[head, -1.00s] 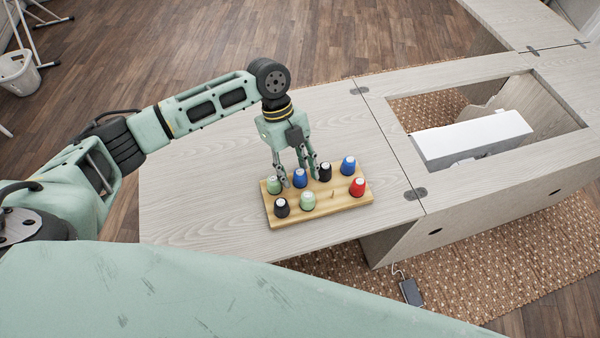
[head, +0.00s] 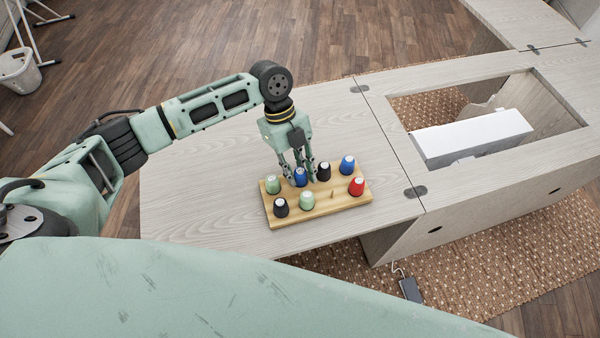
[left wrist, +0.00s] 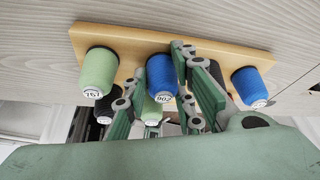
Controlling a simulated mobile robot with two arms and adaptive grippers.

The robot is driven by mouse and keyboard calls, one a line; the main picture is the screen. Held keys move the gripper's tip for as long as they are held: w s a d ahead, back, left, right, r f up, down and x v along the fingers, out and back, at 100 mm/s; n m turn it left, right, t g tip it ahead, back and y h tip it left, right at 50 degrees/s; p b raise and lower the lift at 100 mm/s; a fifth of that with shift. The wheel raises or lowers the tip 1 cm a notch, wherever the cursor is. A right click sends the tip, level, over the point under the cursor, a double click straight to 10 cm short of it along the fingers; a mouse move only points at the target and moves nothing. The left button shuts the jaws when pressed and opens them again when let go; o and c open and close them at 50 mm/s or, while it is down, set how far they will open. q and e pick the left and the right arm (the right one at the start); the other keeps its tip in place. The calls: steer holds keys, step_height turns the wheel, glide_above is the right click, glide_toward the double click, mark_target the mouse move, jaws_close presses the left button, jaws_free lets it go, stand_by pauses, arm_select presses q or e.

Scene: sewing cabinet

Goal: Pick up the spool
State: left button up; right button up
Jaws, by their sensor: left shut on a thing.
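My left gripper (head: 300,178) reaches down over the wooden spool rack (head: 345,204). Its fingers are shut on a blue spool (head: 300,173) in the back row, which still appears to stand at the rack. In the left wrist view the blue spool (left wrist: 161,75) sits between the two green finger pads of the gripper (left wrist: 178,90). Around it on the rack stand a light green spool (head: 272,184), a black spool (head: 324,171), another blue spool (head: 347,165), a red spool (head: 356,187), a front black spool (head: 281,208) and a front light green spool (head: 307,200). My right gripper does not show.
The rack stands on the pale wood tabletop (head: 200,195). One bare peg (head: 332,194) shows in the front row. To the right, an opening in the cabinet holds a white sewing machine (head: 470,138). The tabletop left of the rack is clear.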

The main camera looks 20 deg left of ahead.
mark_target(300, 173)
arm_select(q)
steer(key=shift+s+a+f, duration=0.1)
steer(key=shift+s+f, duration=0.1)
steer(key=shift+s, duration=0.05)
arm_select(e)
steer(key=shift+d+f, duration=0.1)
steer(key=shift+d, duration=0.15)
arm_select(q)
steer(key=shift+r, duration=0.2)
steer(key=r, duration=0.1)
steer(key=r+b, duration=0.1)
steer(key=r, duration=0.1)
steer(key=shift+w+r, duration=0.2)
steer(key=shift+r, duration=0.1)
steer(key=s+d+r, duration=0.4)
steer(key=s, duration=0.1)
steer(key=s+d+r, duration=0.2)
steer(key=s+d, duration=0.1)
steer(key=shift+s+r+b, duration=0.2)
steer(key=shift+r+b, duration=0.1)
steer(key=shift+b, duration=0.1)
steer(key=shift+s+d+r, duration=0.2)
steer(key=shift+s+r, duration=0.1)
steer(key=shift+s, duration=0.05)
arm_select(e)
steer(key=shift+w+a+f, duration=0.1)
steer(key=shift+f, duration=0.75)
